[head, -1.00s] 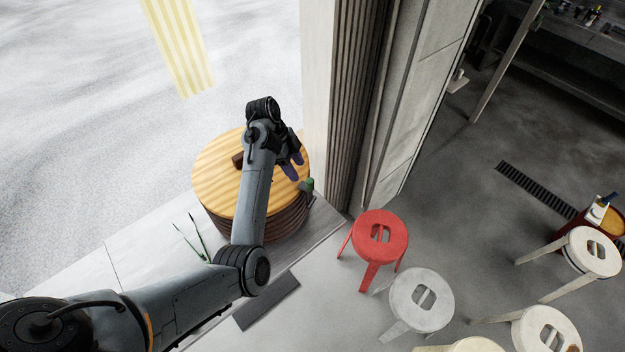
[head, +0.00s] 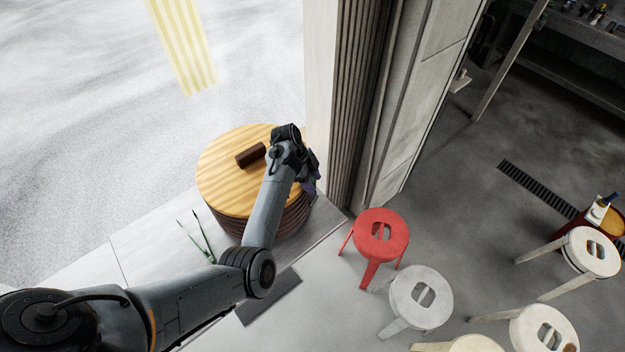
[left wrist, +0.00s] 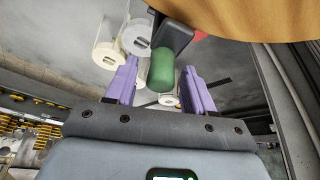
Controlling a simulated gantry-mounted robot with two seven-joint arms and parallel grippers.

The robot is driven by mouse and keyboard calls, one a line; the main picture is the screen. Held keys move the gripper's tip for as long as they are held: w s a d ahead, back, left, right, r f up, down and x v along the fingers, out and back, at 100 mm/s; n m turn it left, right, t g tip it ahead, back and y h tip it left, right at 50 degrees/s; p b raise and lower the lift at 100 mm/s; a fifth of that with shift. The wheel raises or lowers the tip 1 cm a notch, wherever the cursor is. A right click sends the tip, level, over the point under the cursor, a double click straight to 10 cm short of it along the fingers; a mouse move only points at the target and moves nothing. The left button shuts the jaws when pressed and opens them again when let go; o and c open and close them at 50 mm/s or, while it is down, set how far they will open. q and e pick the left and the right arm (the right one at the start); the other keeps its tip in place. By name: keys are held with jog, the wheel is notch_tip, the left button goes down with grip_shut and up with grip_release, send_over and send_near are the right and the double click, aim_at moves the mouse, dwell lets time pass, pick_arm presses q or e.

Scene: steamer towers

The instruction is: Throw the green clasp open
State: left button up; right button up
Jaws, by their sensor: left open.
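The steamer tower (head: 222,185) has a pale wooden lid with a dark bar handle (head: 250,155) on top. In the left wrist view the green clasp (left wrist: 161,70) is a rounded green piece below a dark bracket (left wrist: 172,36), beside the tan lid (left wrist: 245,14). My left gripper (head: 310,184) is at the tower's right side in the head view and hides the clasp there. Its purple fingers (left wrist: 160,82) are open, one on each side of the clasp, with gaps visible. I cannot tell how deep the clasp sits between them. My right gripper is not in view.
A pillar (head: 330,100) stands close behind and right of the tower. Tongs (head: 197,237) lie on the pale ledge in front of it. A red stool (head: 380,232) and several pale stools stand on the floor to the right.

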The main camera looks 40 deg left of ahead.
pick_arm(q)
grip_shut()
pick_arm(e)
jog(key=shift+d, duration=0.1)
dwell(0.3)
